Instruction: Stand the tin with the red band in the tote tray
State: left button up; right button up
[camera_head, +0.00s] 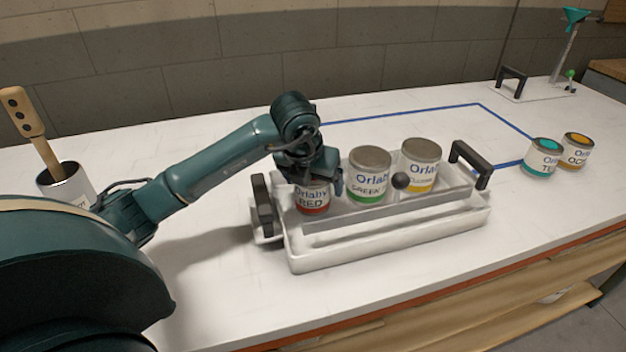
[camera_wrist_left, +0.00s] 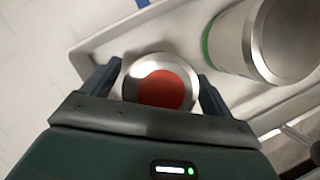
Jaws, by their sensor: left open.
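The tin with the red band (camera_head: 312,200) stands upright in the left end of the white tote tray (camera_head: 390,244). Its red-centred lid (camera_wrist_left: 160,88) shows in the left wrist view. My left gripper (camera_head: 315,182) is over this tin, with its fingers (camera_wrist_left: 157,85) apart on either side of the lid. The jaws are open, and a gap shows between lid and fingers. A green-band tin (camera_head: 370,176) and a yellow-band tin (camera_head: 421,165) stand to its right in the tray. My right gripper is not in view.
Teal-lidded (camera_head: 542,158) and orange-lidded (camera_head: 575,152) tins stand at right. A pot with a wooden-handled tool (camera_head: 66,186) stands at left. The blue-outlined area behind the tray looks clear.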

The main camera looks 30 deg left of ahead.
pick_arm(q)
jog(key=v, duration=1.2)
jog(key=shift+d, duration=0.1)
